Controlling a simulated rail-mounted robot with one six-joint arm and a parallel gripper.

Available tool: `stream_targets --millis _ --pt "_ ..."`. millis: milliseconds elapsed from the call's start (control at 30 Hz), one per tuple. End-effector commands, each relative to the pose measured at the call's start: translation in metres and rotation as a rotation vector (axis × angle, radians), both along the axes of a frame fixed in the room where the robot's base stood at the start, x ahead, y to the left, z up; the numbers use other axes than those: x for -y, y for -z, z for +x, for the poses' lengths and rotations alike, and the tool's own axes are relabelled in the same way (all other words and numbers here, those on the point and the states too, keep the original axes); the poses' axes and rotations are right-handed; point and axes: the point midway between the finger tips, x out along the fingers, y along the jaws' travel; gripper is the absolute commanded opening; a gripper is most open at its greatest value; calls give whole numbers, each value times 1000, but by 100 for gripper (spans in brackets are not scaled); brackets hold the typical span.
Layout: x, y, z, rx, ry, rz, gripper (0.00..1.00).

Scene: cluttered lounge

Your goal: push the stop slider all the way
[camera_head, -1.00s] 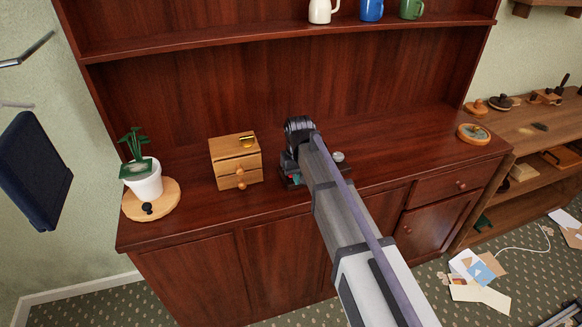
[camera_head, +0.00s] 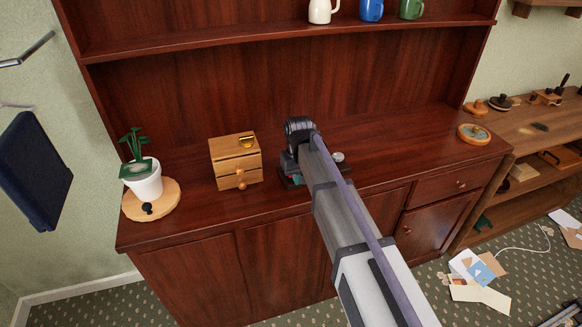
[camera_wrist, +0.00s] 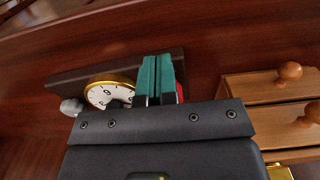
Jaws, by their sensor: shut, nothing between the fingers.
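The device with the stop slider has a dark base (camera_wrist: 70,80) and a white dial with a gold rim (camera_wrist: 107,91), seen in the wrist view. A silver knob (camera_wrist: 71,107) is at its left end and also shows in the head view (camera_head: 338,156). My gripper (camera_wrist: 159,66) has teal fingers, shut together, in front of the base just right of the dial. A bit of red (camera_wrist: 181,93) shows just right of the fingers. I cannot tell whether it is the stop slider or whether the fingers touch it. My arm hides most of the device in the head view.
A small wooden drawer box (camera_head: 235,162) stands left of the device. A potted plant (camera_head: 145,180) is on a round board farther left. The cabinet top (camera_head: 400,145) is clear to the right, up to a round wooden item (camera_head: 474,134).

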Motion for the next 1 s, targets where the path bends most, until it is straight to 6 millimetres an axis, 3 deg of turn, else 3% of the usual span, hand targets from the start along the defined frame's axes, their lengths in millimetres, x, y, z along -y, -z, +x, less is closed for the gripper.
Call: stream_targets --millis 433,1000 --pt "-1 0 1 0 0 0 0" --pt "-8 0 16 0 0 0 0"
